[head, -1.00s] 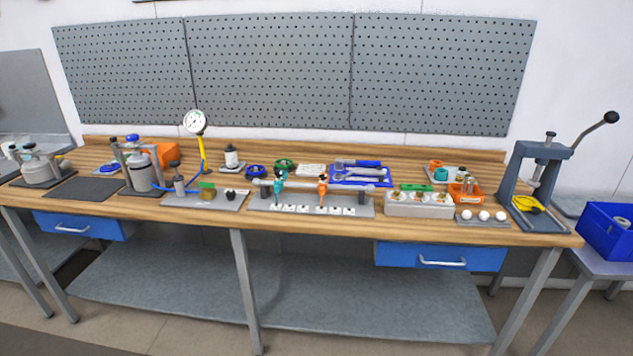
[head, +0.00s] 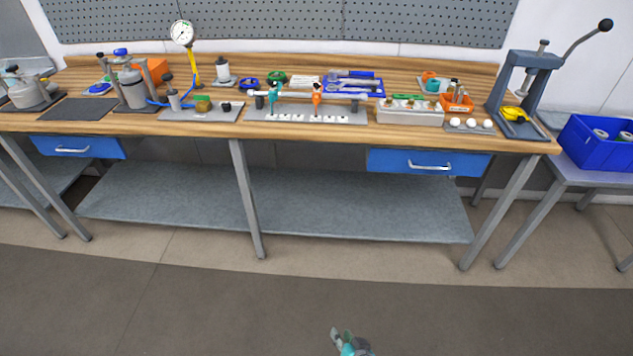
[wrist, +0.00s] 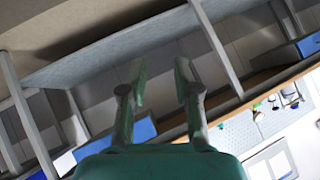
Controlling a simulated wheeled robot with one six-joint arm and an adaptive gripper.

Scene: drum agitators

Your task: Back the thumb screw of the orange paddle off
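The orange paddle (head: 317,96) stands upright on a horizontal bar over a grey base plate (head: 258,112) on the workbench. A teal paddle (head: 273,98) is on the same bar to its left. The orange paddle's thumb screw is too small to make out. My gripper (head: 341,334) shows at the bottom edge of the head view, far below and in front of the bench. In the wrist view my gripper (wrist: 160,78) has its two fingers apart with nothing between them.
White blocks (head: 330,118) lie in front of the bar. A blue tool tray (head: 352,86) is behind, a grey block with fittings (head: 410,116) to the right. A gauge (head: 182,33) stands at the left. The floor before the bench is clear.

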